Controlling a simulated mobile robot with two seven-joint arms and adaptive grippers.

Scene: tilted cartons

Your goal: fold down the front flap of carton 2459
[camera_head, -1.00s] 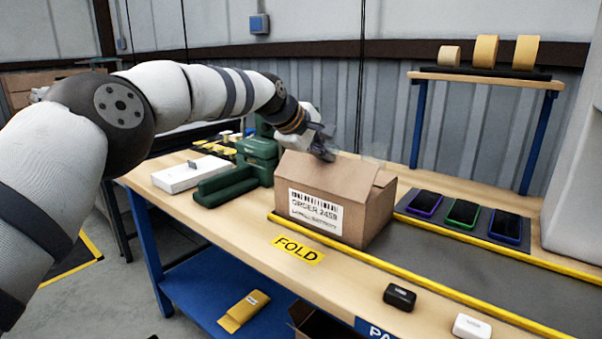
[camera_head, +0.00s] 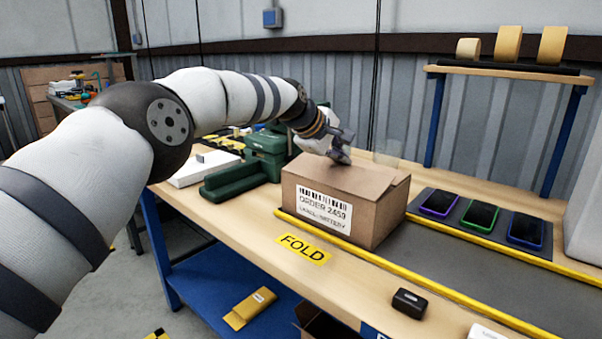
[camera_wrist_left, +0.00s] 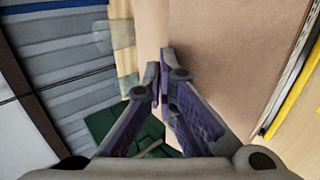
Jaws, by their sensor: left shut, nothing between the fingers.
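Carton 2459 (camera_head: 362,224) is a brown cardboard box with a white "ORDER 2459" label on its front. It stands on the workbench behind the yellow line. Its front flap (camera_head: 345,180) lies nearly flat across the top; a small gap shows near the right edge. My left gripper (camera_head: 343,153) is shut and empty, at the carton's top towards the back left. In the left wrist view the shut fingers (camera_wrist_left: 160,88) are against or just above the brown cardboard (camera_wrist_left: 235,50); I cannot tell whether they touch. My right gripper is not in view.
Several phones lie on a dark mat (camera_head: 475,241) to the right. A black case (camera_head: 409,302) sits near the front edge. A tape shelf (camera_head: 510,69) stands behind. The grey strip in front right is largely clear.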

